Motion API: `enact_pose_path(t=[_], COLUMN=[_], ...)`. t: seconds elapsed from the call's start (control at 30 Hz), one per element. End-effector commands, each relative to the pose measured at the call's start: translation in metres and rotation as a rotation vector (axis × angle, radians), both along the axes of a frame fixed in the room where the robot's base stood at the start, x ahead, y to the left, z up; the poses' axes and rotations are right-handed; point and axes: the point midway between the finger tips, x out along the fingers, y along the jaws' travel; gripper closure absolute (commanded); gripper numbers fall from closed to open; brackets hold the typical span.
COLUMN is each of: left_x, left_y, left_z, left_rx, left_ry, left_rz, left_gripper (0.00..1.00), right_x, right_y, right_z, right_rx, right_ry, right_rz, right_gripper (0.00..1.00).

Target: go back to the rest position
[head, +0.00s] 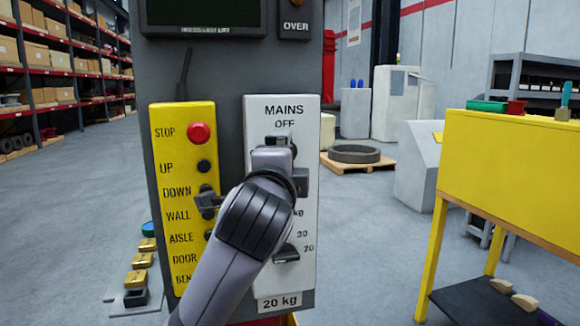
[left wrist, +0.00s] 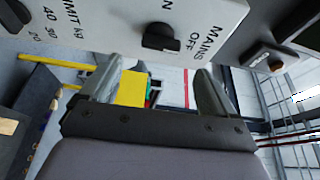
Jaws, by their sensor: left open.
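My left arm rises from the bottom of the head view, in front of the white MAINS panel (head: 305,120). My left gripper (left wrist: 158,82) is open, with nothing between its two fingers in the left wrist view. It is close to the panel, just below the MAINS OFF label in the head view, and hides part of the panel's middle. The dark mains knob (left wrist: 161,38) shows by the OFF label in the left wrist view, apart from the fingers. My right gripper is in neither view.
The yellow button box (head: 168,190) with its red STOP button (head: 199,133) is left of my arm. A lower knob (head: 287,254) is on the white panel. A yellow table (head: 510,170) stands at the right. Open floor (head: 375,230) lies between.

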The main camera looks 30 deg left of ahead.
Motion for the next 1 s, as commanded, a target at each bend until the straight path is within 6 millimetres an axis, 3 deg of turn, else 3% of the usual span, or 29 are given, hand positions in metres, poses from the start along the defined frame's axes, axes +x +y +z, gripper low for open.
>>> enact_pose_path(t=[0.23,0.37,0.47,0.7,0.87,1.0], left_x=[0.001,0.008,0.020,0.036,0.025,0.001], left_y=[0.000,-0.004,-0.012,-0.041,-0.059,-0.074], left_z=[-0.001,-0.018,-0.052,-0.173,-0.256,-0.326], left_rx=[0.000,-0.024,-0.073,-0.306,-0.507,-0.701], left_ry=[0.001,0.018,0.047,0.136,0.194,0.243], left_rz=[-0.001,-0.026,-0.073,-0.215,-0.273,-0.294], left_gripper=[0.11,0.11,0.11,0.11,0.11,0.11], right_x=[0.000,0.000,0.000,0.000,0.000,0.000], right_y=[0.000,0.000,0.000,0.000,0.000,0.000], right_z=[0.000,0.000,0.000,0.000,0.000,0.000], right_rx=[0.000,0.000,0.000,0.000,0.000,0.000], right_ry=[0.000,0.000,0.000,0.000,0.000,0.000], right_rz=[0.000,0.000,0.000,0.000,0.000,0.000], right_gripper=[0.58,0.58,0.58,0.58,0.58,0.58])
